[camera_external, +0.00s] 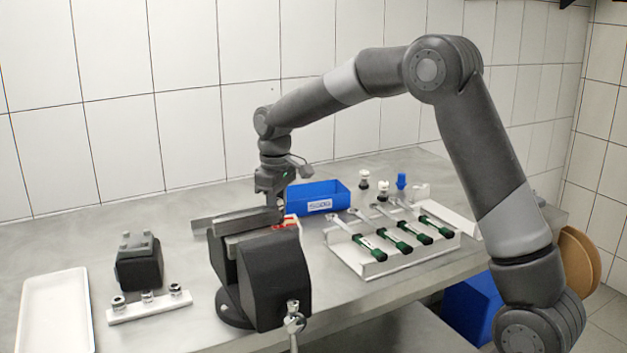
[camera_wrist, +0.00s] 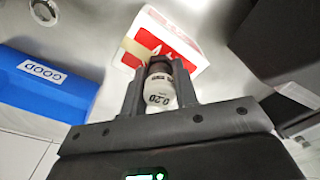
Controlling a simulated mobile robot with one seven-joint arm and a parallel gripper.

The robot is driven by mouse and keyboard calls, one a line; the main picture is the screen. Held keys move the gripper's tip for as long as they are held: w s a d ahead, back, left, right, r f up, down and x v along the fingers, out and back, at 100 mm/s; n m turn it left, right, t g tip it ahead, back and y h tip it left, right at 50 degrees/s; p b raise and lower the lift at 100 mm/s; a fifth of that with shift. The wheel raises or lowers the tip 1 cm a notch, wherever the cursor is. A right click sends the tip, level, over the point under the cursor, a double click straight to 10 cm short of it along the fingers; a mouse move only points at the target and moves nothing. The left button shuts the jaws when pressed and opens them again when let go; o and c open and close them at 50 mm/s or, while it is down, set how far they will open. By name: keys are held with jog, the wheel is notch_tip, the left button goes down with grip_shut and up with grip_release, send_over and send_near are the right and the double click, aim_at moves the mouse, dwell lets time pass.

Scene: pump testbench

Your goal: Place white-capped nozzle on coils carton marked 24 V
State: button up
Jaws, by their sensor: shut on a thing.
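The white-capped nozzle (camera_wrist: 160,91) is between my gripper's fingers (camera_wrist: 159,80) in the wrist view. Its white cap reads "0.20" and its body is dark. My gripper is shut on it. The coils carton (camera_wrist: 178,40) is red and white and lies just beyond the fingertips; the nozzle overlaps its near edge in the picture. I cannot tell whether they touch, and I cannot read a 24 V mark. In the external view my gripper (camera_external: 278,200) points down behind the vise, by the carton (camera_external: 291,221), which is partly hidden.
A dark vise (camera_external: 262,270) stands close in front of the carton. A blue bin (camera_external: 318,197), labelled GOOD in the wrist view (camera_wrist: 42,80), is behind it. A tray of green-handled tools (camera_external: 372,268) lies right. Small capped parts (camera_external: 364,180) stand behind the tray.

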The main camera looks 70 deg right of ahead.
jog(key=shift+f, duration=0.1)
jog(key=o, duration=1)
notch_tip(320, 180, up, 12)
jog(key=shift+r, duration=0.1)
jog(key=s+a+r+t, duration=0.1)
jog(key=s+a+r, duration=0.2)
jog(key=s+a, duration=0.5)
jog(key=s+a+r+t, duration=0.25)
jog(key=s+a, duration=0.25)
jog(key=a, duration=0.5)
jog(key=s+a+f+t, duration=0.1)
jog(key=s+a+f, duration=0.2)
jog(key=s, duration=0.5)
jog(key=s+a+f+n+t, duration=0.1)
jog(key=s+a+f, duration=0.1)
jog(key=s+a, duration=0.4)
jog(key=shift+s+f, duration=0.4)
jog(key=shift+s, duration=0.8)
